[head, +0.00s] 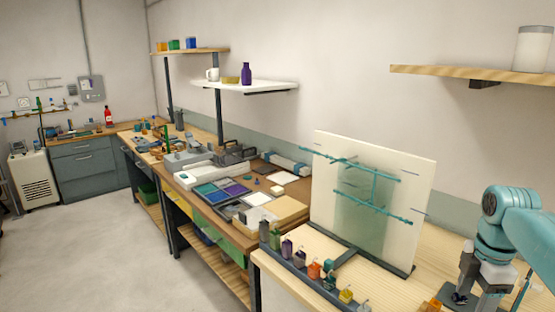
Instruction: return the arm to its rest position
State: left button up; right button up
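A teal glass-rod assembly (374,188) is set against an upright pale panel (422,185) on the near bench. My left gripper is out of view.
A dark rack of small coloured pots (314,270) runs along the near bench (280,268) in front of the panel. A wooden shelf (440,74) with a white jar (533,48) overhangs at the right. Trays (220,190) crowd the farther bench. The floor (90,250) at left is clear.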

jog(key=a+f+m+y, duration=0.1)
jog(key=a+f+m, duration=0.1)
jog(key=a+f, duration=0.5)
jog(key=a+f+m+y, duration=0.1)
jog(key=a+f+m, duration=0.15)
jog(key=f, duration=0.75)
jog(key=a+f+m, duration=0.2)
jog(key=a+f, duration=0.4)
jog(key=f, duration=0.3)
jog(key=s+a+f+m+y, duration=0.1)
jog(key=s+a+f+m, duration=0.5)
jog(key=s, duration=0.4)
jog(key=s+a+f+m, duration=0.6)
jog(key=s+a+f, duration=0.1)
jog(key=s, duration=0.4)
jog(key=shift+y, duration=0.4)
